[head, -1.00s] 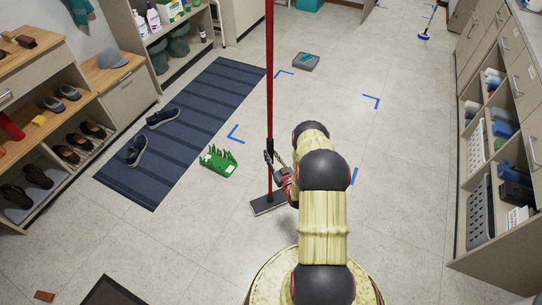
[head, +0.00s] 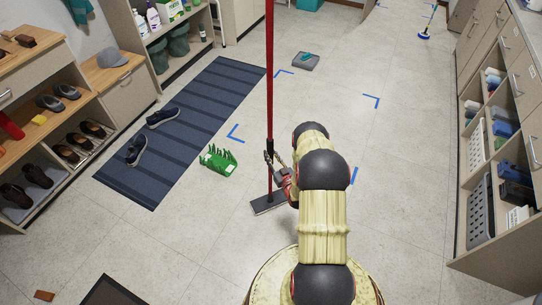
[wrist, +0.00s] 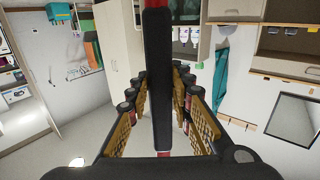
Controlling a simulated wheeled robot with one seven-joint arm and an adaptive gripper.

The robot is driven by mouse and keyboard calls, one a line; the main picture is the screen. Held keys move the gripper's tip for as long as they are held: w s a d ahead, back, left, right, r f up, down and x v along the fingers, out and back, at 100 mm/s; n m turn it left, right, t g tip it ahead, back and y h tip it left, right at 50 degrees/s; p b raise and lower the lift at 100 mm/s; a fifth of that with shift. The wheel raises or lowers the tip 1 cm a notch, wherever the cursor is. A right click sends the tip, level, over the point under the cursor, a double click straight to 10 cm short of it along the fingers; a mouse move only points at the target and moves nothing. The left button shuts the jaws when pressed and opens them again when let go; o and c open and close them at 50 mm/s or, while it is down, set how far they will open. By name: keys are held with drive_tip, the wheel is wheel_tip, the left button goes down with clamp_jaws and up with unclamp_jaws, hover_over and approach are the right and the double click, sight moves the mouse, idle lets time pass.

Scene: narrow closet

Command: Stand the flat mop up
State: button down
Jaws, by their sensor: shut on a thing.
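The flat mop has a long red pole (head: 270,80) that rises upright past the top edge of the head view. Its flat dark grey head (head: 268,203) is low at the floor; I cannot tell whether it rests fully on it. My gripper (head: 272,158) is shut on the lower, black part of the pole, just above the mop head. In the wrist view the black part of the pole (wrist: 160,80) runs between the two fingers of my gripper (wrist: 162,112). My arm hides part of the floor right of the mop.
A green spiky item (head: 218,158) lies left of the mop. A dark striped mat (head: 190,125) with shoes (head: 137,150) is farther left. Blue corner marks (head: 236,133) are on the floor. A grey pad (head: 306,61) lies behind. Shelves (head: 60,135) and cabinets (head: 500,150) line both sides.

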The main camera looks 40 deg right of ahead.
drive_tip(key=shift+f, duration=0.1)
drive_tip(key=c, duration=1.5)
unclamp_jaws()
drive_tip(key=shift+f, duration=0.1)
drive_tip(key=shift+s, duration=0.15)
drive_tip(key=v, duration=1.1)
drive_tip(key=shift+s, duration=0.35)
drive_tip(key=shift+a, duration=0.1)
